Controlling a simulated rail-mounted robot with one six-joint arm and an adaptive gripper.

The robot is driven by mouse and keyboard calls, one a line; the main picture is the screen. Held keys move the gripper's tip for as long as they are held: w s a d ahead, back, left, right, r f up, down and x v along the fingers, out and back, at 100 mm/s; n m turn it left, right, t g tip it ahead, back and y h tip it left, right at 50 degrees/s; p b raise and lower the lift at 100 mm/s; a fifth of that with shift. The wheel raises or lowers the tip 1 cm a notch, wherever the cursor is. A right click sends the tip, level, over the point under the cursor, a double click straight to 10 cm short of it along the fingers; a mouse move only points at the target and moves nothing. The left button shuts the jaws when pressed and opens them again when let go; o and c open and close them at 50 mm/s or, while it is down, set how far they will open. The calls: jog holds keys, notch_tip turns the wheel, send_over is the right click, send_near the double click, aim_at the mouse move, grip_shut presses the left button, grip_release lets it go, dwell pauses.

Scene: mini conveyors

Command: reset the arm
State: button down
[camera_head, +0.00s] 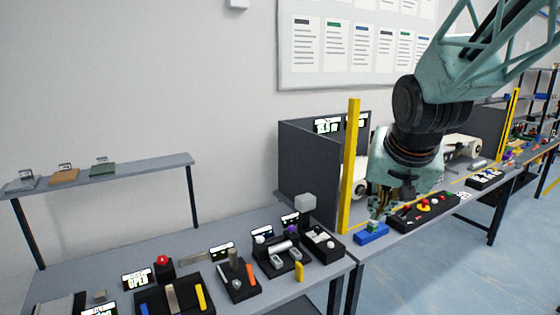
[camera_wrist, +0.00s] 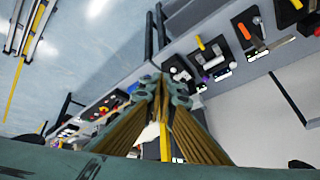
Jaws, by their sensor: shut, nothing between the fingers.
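My arm reaches in from the upper right in the head view.
A yellow post (camera_head: 349,170) stands close left of my gripper, beside a grey partition (camera_head: 308,160). A black control box (camera_head: 422,212) lies to the right. The left table (camera_head: 220,230) holds several small devices. A shelf (camera_head: 150,170) stands behind it.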

jog(key=s+a+r+n+g, duration=0.1)
jog(key=s+n, duration=0.1)
jog(key=s, duration=1.5)
jog(key=s+a+r+n+g, duration=0.1)
jog(key=s+r, duration=0.1)
jog(key=s, duration=1.6)
jog(key=shift+a+n+y, duration=0.3)
jog(key=shift+n, duration=0.1)
